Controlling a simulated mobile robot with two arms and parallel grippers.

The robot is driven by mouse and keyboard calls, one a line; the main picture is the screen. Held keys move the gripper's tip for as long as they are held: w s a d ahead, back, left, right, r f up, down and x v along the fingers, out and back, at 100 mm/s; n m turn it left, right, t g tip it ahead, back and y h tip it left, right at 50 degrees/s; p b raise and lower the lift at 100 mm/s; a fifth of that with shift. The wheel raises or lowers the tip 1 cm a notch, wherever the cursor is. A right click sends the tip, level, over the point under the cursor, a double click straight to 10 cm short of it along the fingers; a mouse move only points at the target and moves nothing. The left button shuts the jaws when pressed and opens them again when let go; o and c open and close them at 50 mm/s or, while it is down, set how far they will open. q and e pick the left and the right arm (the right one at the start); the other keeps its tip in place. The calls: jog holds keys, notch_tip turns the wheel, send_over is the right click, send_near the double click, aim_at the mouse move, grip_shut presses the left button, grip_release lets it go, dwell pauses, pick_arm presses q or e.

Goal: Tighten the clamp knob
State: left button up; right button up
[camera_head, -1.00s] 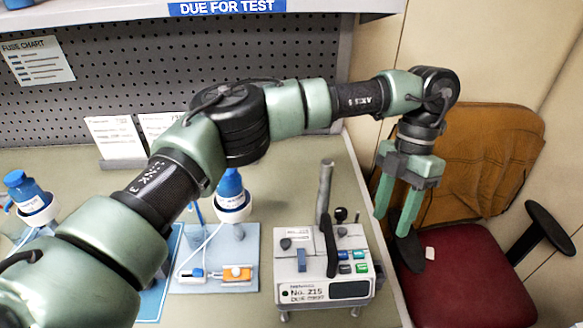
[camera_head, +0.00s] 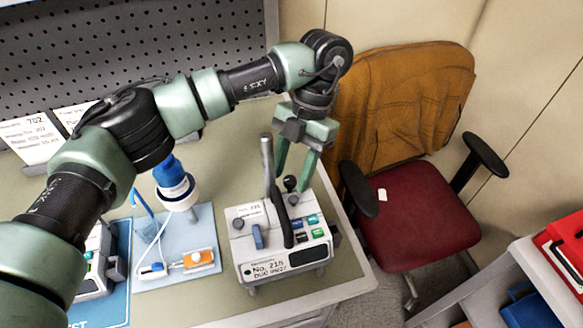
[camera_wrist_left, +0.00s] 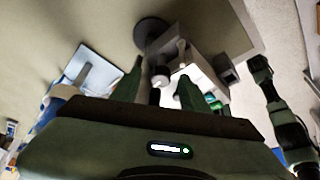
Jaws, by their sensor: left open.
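The white infusion pump (camera_head: 262,272), labelled No. 215, stands near the table's right edge. A grey pole (camera_head: 267,160) rises at its back. A small black knob (camera_head: 289,183), which looks like the clamp knob, is beside the pole. My left gripper (camera_head: 291,182) points down over the back of the pump, open. Its green fingers straddle the knob in the head view; contact cannot be told.
Another pump is partly hidden by my arm. A red chair (camera_head: 418,218) stands right of the table. A cart with a red bin (camera_head: 568,240) is at lower right.

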pick_arm(q)
jog(key=c, duration=0.7)
grip_shut()
pick_arm(e)
jog(key=shift+s+d, duration=0.15)
jog(key=shift+s, duration=0.05)
jog(key=shift+f, duration=0.1)
